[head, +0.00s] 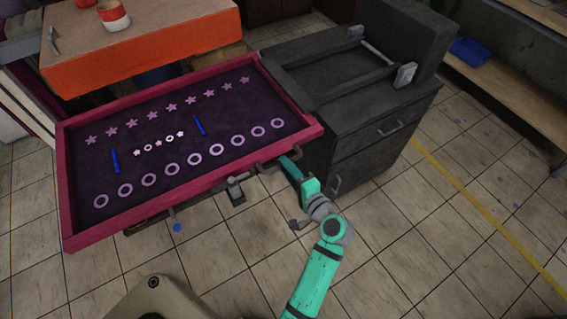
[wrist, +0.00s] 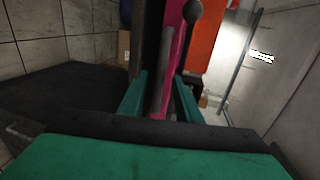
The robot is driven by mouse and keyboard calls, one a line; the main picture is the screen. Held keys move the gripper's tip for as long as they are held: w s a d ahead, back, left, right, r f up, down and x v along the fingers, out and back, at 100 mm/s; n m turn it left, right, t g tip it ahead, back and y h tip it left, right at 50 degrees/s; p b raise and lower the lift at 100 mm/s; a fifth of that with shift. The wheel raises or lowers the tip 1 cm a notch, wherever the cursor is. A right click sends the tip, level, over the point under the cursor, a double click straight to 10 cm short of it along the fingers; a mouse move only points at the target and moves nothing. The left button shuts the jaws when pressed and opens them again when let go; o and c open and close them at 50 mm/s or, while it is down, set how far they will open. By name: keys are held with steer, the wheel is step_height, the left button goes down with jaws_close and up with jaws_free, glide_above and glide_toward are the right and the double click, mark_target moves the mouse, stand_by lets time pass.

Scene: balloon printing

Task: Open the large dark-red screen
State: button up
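The large dark-red screen (head: 190,192) lies nearly flat, at the left of the head view. Its dark mesh carries rows of pale stars and rings. A grey handle (head: 272,153) is at its near right edge. My gripper (head: 288,163) is at this handle, at the screen's near right corner. In the wrist view, the dark-red frame (wrist: 175,42) runs away from me and a grey bar with a round knob (wrist: 192,11) stands in front of it. My gripper's two teal fingers (wrist: 161,95) are apart, with the bar between them. Contact cannot be made out.
A dark grey cabinet (head: 375,132) with drawers stands right of the screen, close to my gripper. An orange table (head: 150,45) with red-and-white cups is behind. A bench with a blue tray (head: 469,51) is far right. Tiled floor at the front right is clear.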

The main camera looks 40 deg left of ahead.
steer(key=shift+x, duration=1.45)
